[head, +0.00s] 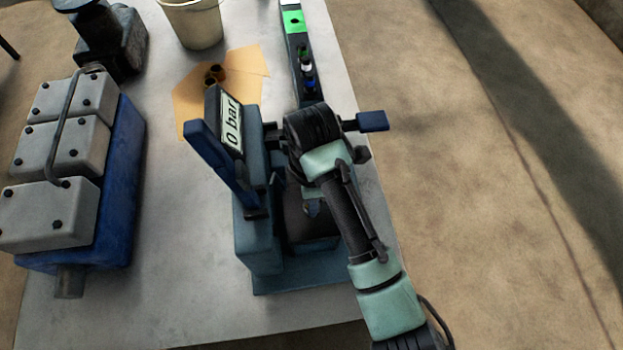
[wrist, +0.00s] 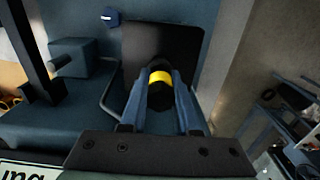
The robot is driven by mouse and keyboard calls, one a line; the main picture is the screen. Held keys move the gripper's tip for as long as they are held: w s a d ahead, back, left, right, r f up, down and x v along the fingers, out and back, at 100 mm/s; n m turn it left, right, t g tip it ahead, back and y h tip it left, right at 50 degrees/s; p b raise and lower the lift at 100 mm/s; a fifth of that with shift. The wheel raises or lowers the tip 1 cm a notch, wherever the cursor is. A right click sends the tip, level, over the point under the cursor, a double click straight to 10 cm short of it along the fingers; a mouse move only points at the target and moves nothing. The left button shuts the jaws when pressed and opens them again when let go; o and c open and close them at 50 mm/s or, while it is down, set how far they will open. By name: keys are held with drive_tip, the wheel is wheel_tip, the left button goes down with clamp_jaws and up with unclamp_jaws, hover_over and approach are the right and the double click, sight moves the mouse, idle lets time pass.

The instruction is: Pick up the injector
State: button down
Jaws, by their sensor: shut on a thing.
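The injector (wrist: 159,78) is a dark cylinder with a yellow band. It sits between the two blue fingers of my gripper (wrist: 160,90) in the wrist view, seen nearly end-on. My gripper is shut on it, over the dark plate (wrist: 188,45) of the blue test stand. In the head view my arm covers the injector and most of my gripper, above the stand (head: 258,245). I cannot tell whether the injector still touches the stand.
A dark rack (head: 298,50) with coloured pieces lies behind. A blue engine block with grey covers (head: 60,150) stands left. A pale bucket (head: 195,25) and an orange sheet (head: 245,65) are at the back.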

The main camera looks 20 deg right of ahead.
wheel_tip(320, 180, up, 16)
drive_tip(key=p, duration=0.6)
drive_tip(key=shift+f, duration=0.15)
drive_tip(key=c, duration=1.4)
unclamp_jaws()
clamp_jaws()
